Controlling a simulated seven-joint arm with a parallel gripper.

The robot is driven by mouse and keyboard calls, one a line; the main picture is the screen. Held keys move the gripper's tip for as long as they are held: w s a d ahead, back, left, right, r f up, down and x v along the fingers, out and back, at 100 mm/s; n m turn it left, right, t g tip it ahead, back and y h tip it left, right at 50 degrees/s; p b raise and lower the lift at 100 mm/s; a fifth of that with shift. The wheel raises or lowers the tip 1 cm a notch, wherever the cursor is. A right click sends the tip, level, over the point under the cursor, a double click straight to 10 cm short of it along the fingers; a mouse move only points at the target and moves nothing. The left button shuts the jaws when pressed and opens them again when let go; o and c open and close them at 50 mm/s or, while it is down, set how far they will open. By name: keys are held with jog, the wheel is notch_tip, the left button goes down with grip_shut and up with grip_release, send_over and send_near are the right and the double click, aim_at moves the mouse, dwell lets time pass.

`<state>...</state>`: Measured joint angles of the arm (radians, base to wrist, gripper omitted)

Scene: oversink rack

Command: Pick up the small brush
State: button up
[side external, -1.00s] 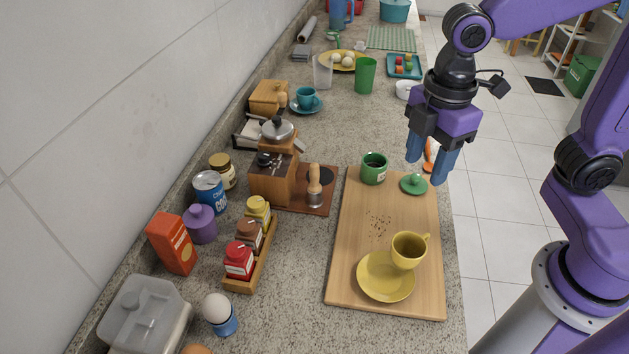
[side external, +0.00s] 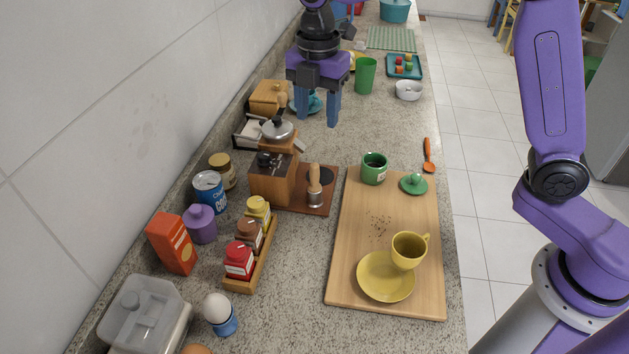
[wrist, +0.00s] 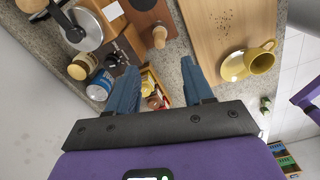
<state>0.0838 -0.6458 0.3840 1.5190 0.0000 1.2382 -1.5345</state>
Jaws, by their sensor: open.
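An upright wooden-handled piece with a silvery lower end (side external: 314,184) stands on the brown board beside the wooden grinder. It may be the small brush, but I cannot tell for sure; no bristles show. In the wrist view its rounded handle end (wrist: 159,38) shows beyond the fingers. My gripper (side external: 318,117) is open, points down and is empty. In the side view it appears above the counter behind the grinder, apart from the wooden-handled piece. The fingers also show in the wrist view (wrist: 159,66).
The grinder (side external: 270,183) and a silver-lidded pot (side external: 277,130) stand close by. A green mug (side external: 374,170), yellow cup (side external: 408,248) and yellow plate (side external: 384,279) are on the cutting board (side external: 352,219). A spice rack (side external: 262,256) stands front left. An orange spoon (side external: 428,155) lies at the right edge.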

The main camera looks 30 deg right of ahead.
send_over(314, 186)
jog(key=d, duration=0.2)
jog(key=f, duration=0.7)
jog(key=w+f, duration=0.1)
jog(key=f, duration=0.2)
jog(key=shift+a+f, duration=0.2)
jog(key=shift+a, duration=0.05)
jog(key=shift+s+a+f, duration=0.1)
jog(key=shift+a+f, duration=0.1)
jog(key=shift+f, duration=1.15)
jog(key=shift+a+f, duration=0.2)
jog(key=shift+f, duration=1.1)
grip_shut()
jog(key=shift+r, duration=0.1)
